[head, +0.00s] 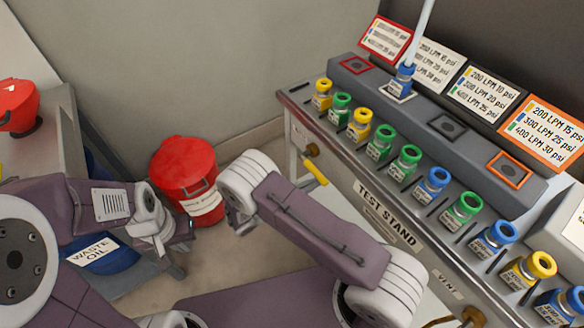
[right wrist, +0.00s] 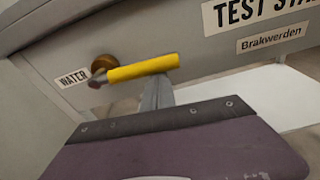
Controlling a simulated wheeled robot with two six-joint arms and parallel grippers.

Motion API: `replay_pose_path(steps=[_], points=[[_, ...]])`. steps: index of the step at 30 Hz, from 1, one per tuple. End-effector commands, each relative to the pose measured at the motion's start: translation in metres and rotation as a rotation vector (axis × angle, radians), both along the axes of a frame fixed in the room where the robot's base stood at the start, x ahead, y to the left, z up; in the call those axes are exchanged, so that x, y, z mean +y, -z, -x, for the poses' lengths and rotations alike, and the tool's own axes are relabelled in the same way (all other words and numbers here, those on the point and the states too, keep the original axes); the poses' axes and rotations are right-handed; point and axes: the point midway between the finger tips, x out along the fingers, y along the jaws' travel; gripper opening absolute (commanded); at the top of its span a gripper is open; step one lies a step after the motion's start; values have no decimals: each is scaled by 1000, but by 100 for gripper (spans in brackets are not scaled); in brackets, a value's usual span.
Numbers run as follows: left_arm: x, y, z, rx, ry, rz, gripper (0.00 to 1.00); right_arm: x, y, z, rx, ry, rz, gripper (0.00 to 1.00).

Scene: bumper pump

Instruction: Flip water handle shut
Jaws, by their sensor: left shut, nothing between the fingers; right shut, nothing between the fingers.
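The yellow water handle (right wrist: 144,68) sticks out to the right from its brass valve (right wrist: 104,64) in the right wrist view, nearly level and rising slightly. A WATER label (right wrist: 73,77) is left of the valve. In the head view the handle (head: 316,172) shows just beyond my right arm. My right gripper (right wrist: 157,92) is shut and empty. Its grey fingers sit just below the handle's outer half; I cannot tell whether they touch it. The fingers are hidden in the head view. My left gripper (head: 178,238) is shut and empty, well left of the handle.
The test stand (head: 390,213) carries several bottles with coloured caps along its top. A second brass valve (head: 473,317) sits lower right on its front. A red bin (head: 177,163) and a blue waste oil drum (head: 117,262) stand left. Some floor between bin and stand is clear.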

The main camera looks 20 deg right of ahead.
Motion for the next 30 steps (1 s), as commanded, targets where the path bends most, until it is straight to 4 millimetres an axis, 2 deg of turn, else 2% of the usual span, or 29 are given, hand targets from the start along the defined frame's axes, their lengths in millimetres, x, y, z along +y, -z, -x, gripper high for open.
replay_pose_path(steps=[6,23,26,30], points=[[0,-8,0,0,0,0,0,0,-6,1,-2,0,0,0],[0,-9,0,0,0,0,0,-1,-9,1,-5,1,3,0],[0,-8,0,0,0,0,0,-1,-7,1,-6,1,4,0],[0,1,0,0,0,0,0,-1,6,2,-3,3,4,0]])
